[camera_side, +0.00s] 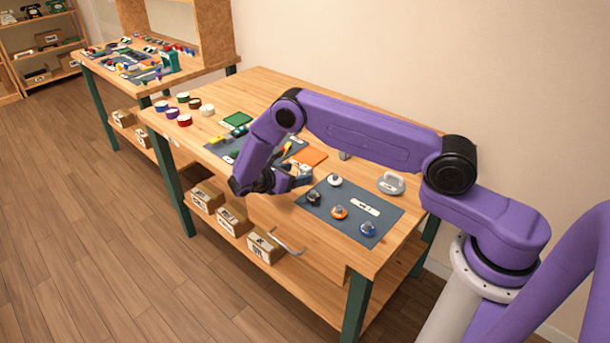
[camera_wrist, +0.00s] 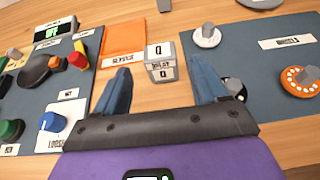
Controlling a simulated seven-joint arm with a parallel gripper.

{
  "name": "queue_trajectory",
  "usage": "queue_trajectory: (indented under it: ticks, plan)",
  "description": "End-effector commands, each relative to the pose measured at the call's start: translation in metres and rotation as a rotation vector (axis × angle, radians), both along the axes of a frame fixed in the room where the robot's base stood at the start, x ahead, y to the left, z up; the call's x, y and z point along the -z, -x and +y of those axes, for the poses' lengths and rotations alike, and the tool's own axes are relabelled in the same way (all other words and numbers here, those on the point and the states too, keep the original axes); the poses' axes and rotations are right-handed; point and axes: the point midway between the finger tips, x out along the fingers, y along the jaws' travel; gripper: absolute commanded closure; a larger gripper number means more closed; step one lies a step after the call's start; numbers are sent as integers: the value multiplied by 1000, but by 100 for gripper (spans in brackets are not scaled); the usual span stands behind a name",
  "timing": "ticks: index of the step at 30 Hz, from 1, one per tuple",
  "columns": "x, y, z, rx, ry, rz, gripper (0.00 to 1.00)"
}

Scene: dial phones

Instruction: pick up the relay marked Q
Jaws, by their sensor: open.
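The relay marked Q (camera_wrist: 161,70) is a small grey box with white labels on its top and front face, reading Q and RELAY Q. In the wrist view it stands on the wooden table, beyond and between my gripper's fingers. My gripper (camera_wrist: 161,68) is open, with its two blue fingers apart and nothing held between them. In the side view my gripper (camera_side: 294,180) is low over the front part of the table, and the relay is hard to make out beside it.
An orange square (camera_wrist: 123,36) and a label strip (camera_wrist: 122,61) lie just left of the relay. A dark mat (camera_wrist: 252,66) with dials, including a white one (camera_wrist: 207,35) and an orange one (camera_wrist: 301,80), lies right. Another mat with coloured knobs (camera_wrist: 52,122) lies left.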

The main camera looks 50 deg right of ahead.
Motion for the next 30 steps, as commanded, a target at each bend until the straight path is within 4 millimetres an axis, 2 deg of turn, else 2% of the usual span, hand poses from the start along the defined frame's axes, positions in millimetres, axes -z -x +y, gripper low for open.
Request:
queue_trajectory:
  ticks: [5,15,22,27,30]
  plan:
    - [2,1,-10,1,1,0,28]
    - [15,3,-49,0,0,0,28]
    - [16,2,-51,-1,0,0,28]
    - [16,2,-50,0,0,0,83]
    - [15,2,-50,-1,0,-1,86]
